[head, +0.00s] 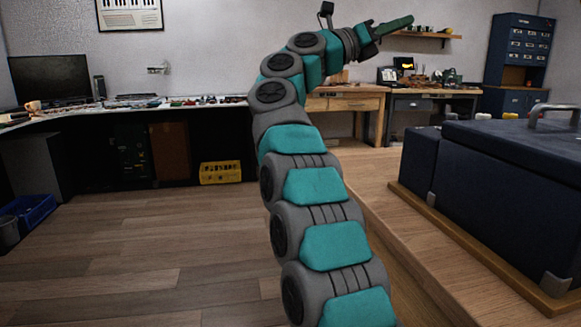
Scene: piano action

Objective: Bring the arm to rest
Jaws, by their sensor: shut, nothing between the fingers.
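My arm, grey with teal panels, rises from the bottom of the head view and bends to the right at the top. My gripper (394,25) is at its far end, raised in the air and pointing right. Its fingers look closed together, with nothing seen between them. The gripper is above and beyond the wooden bench with the dark blue case, apart from both. No other object touches the gripper.
A dark blue case (500,165) with a metal handle stands on the wooden bench (385,215) at right. Cluttered workbenches line the back wall. A yellow crate (220,172) and a blue bin (30,212) are on the floor. The wooden floor (150,250) at left is clear.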

